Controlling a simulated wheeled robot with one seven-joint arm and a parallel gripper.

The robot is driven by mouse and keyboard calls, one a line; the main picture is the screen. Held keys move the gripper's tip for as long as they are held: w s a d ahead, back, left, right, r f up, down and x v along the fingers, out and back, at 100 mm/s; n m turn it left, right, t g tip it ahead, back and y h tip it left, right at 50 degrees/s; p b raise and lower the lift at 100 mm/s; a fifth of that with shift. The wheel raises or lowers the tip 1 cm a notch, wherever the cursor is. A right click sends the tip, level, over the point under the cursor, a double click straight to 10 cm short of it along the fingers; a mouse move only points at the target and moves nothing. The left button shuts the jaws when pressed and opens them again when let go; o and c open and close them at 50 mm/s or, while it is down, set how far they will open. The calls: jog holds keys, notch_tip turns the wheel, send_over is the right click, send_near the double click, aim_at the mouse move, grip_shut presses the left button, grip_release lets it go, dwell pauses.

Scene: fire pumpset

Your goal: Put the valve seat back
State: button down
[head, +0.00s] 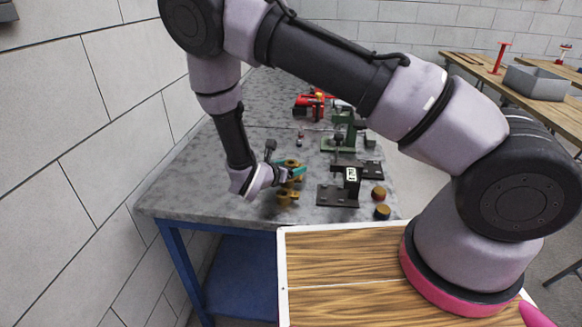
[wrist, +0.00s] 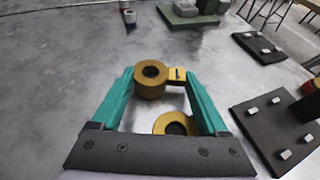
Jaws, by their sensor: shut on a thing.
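My gripper (wrist: 158,76) has two teal fingers shut on a brass ring-shaped part with a dark bore, the valve seat (wrist: 146,91). A small tab marked "1" on its right side meets the right finger. A second brass ring (wrist: 174,128) shows between the fingers, nearer the palm, partly hidden by the gripper's dark bar. In the head view my gripper (head: 290,170) is over the left part of the grey bench, with brass parts (head: 287,195) around and below it. I cannot tell there whether the held part touches anything.
Black fixture plates (head: 338,196) with an upright block stand to the right on the grey bench (head: 190,185). Two brass-topped round pieces (head: 382,211) sit by its right edge. Green (head: 338,144) and red (head: 308,104) equipment stands farther back. A block wall borders the left; the bench's left part is clear.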

jog(key=shift+f, duration=0.1)
grip_release()
jog(key=shift+s+a+r, duration=0.1)
jog(key=shift+r, duration=0.1)
jog(key=v, duration=1.1)
jog(key=shift+s+a+r, duration=0.1)
jog(key=shift+s+a, duration=0.1)
jog(key=shift+s, duration=0.1)
